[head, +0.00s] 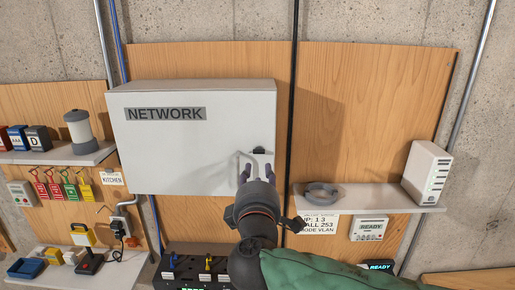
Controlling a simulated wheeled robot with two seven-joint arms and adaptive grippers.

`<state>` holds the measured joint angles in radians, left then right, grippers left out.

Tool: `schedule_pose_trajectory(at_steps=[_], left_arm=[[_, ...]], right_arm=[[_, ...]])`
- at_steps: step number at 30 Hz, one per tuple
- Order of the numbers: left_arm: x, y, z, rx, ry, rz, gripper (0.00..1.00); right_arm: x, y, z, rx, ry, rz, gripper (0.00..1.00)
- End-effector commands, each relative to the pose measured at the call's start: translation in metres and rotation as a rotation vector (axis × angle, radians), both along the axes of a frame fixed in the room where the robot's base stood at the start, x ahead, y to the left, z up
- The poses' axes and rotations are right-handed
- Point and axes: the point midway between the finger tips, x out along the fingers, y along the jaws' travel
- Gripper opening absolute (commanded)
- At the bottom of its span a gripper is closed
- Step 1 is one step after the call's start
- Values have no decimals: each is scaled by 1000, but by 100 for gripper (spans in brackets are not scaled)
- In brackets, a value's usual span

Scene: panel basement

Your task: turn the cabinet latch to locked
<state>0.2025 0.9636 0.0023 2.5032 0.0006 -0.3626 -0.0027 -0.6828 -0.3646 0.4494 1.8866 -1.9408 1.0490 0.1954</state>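The white NETWORK cabinet (180,150) hangs on the wooden panel with its door closed. A small dark latch piece (259,151) shows near the door's right edge, above a pale plate. A pale bar-shaped handle (238,168) stands just left of it. My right gripper (257,174) is in front of this spot, its two dark fingers apart on either side of the pale plate. Its wrist hides the lower part of the latch area, so I cannot tell whether the fingers touch it or which way the latch points. My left gripper is not in view.
A right shelf (370,201) holds a grey ring-shaped object (321,193) and a white router box (427,172). A black vertical cable (291,120) runs just right of the cabinet. A left shelf (60,155) holds a lantern (81,131). A dark switch unit (195,268) sits below.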

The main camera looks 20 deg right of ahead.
Motion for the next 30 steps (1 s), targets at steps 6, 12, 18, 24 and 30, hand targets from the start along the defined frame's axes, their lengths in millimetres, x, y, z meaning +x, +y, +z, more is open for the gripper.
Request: schedule_pose_trajectory(at_steps=[6,12,18,24,30], left_arm=[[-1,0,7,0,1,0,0],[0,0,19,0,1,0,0],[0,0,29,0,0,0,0],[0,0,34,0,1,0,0],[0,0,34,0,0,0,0]], right_arm=[[20,-6,1,-4,-1,-4,36],[55,-17,1,-5,2,-4,36],[85,-24,1,-4,1,-1,36],[100,-29,0,-3,0,0,36],[103,-30,0,-1,-1,0,36]])
